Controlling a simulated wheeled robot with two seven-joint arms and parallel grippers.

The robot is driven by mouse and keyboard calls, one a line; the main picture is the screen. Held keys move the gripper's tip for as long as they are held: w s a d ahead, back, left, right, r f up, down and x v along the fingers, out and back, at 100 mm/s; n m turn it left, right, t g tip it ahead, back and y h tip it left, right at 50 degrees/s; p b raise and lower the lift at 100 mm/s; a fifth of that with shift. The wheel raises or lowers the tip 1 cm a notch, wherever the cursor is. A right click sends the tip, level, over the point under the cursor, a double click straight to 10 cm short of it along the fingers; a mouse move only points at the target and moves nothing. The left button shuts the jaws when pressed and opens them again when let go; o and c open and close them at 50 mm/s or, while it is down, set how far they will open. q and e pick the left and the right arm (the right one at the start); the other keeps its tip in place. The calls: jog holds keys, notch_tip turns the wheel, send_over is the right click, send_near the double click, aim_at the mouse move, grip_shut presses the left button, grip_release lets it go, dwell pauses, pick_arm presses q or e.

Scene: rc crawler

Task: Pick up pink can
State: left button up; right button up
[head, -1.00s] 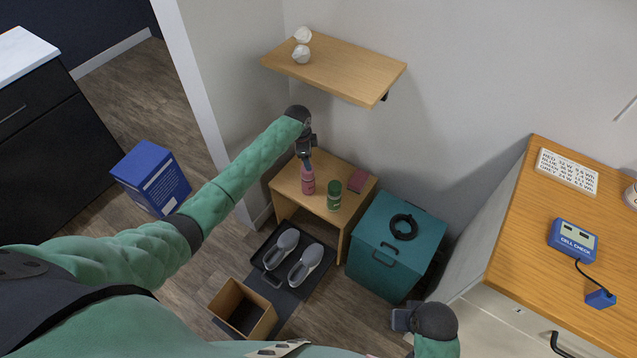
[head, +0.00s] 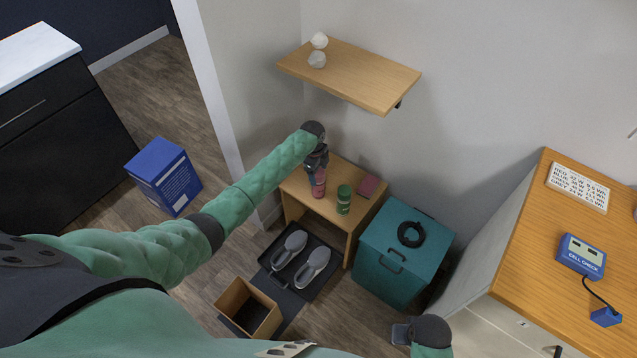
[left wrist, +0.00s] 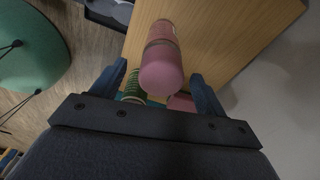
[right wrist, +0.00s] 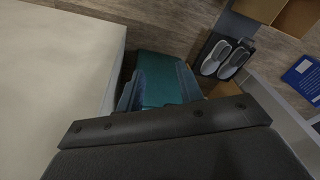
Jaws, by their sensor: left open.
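The pink can (head: 318,188) stands on the small wooden table, its upper part covered by my left gripper in the head view. In the left wrist view the pink can (left wrist: 161,62) shows between the two fingers, with gaps on both sides. My left gripper (head: 319,168) is over the can, and in its own wrist view (left wrist: 164,84) the fingers are spread and apart from it. My right gripper (head: 401,333) is low at the front, away from the table; its fingers show in the right wrist view (right wrist: 160,95), spread with nothing between them held.
A wooden shelf (head: 365,80) hangs above. A teal bin (head: 385,277) stands right of the table. Shoes on a black tray (head: 325,283) lie in front.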

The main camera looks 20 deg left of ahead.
aim_at(318, 192)
pick_arm(q)
jog(key=shift+d+f, duration=0.1)
jog(key=shift+f, duration=1.25)
pick_arm(e)
jog(key=shift+f, duration=1.3)
pick_arm(q)
jog(key=c, duration=1.5)
pick_arm(e)
jog(key=shift+w, duration=0.1)
